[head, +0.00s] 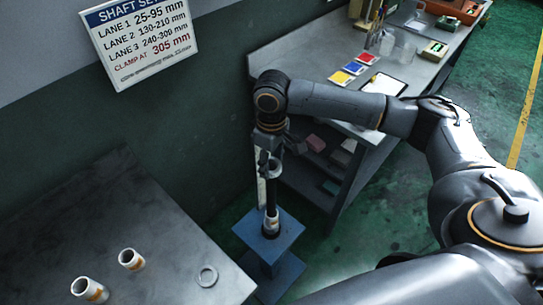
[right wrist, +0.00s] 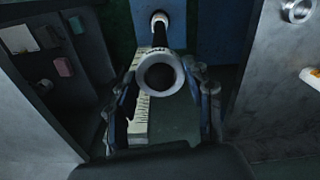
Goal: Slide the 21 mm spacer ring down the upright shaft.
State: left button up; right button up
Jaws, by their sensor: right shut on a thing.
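My right gripper (head: 272,160) points down above the upright dark shaft (head: 271,195) in the head view. It is shut on a pale grey ring, which I take for the spacer ring (head: 274,171). In the right wrist view the ring (right wrist: 139,73) lies between the fingertips (right wrist: 162,80), in line with the shaft (right wrist: 160,42). A grey disc shows inside its hole; I cannot tell how far the shaft passes through. A white sleeve with an orange band (head: 271,222) sits low around the shaft, above the blue base (head: 285,232). My left gripper is not in view.
A grey table (head: 150,220) at left bears two white sleeves (head: 90,289) (head: 131,259) and a loose metal ring (head: 207,276). A marked white scale (head: 262,185) stands close behind the shaft. A workbench (head: 300,58) with shelves stands behind at right.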

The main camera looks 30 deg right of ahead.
jog(key=shift+f, duration=0.4)
jog(key=o, duration=1.3)
jog(key=shift+c, duration=0.2)
notch_tip(320, 180, up, 12)
